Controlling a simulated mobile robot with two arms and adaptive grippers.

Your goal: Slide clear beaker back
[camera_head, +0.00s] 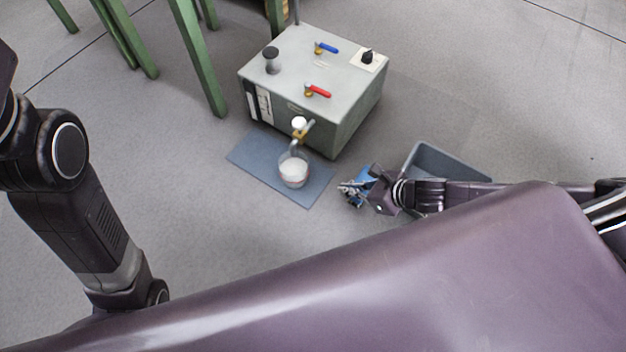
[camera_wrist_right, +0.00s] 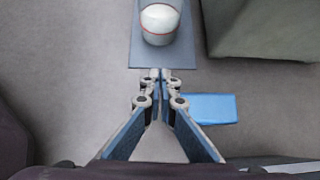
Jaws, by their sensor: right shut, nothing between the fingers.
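The clear beaker (camera_head: 293,172) holds something white and stands upright on a blue-grey mat (camera_head: 254,158), close in front of the machine's spout. In the right wrist view the beaker (camera_wrist_right: 160,22) is at the top centre, with a red line around it, on the mat (camera_wrist_right: 183,55). My right gripper (camera_head: 345,190) is just right of the mat in the head view, apart from the beaker. In the right wrist view my right gripper (camera_wrist_right: 161,75) is shut and empty, its tips by the mat's near edge. My left gripper is out of view; only its arm shows.
A grey box machine (camera_head: 300,60) with a red lever (camera_head: 318,91), a blue lever (camera_head: 328,48) and a brass tap (camera_head: 302,133) stands behind the beaker. A grey bin (camera_head: 445,160) is on the right. A blue flat thing (camera_wrist_right: 212,108) lies beside my right gripper. Green legs (camera_head: 197,55) stand at the back left.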

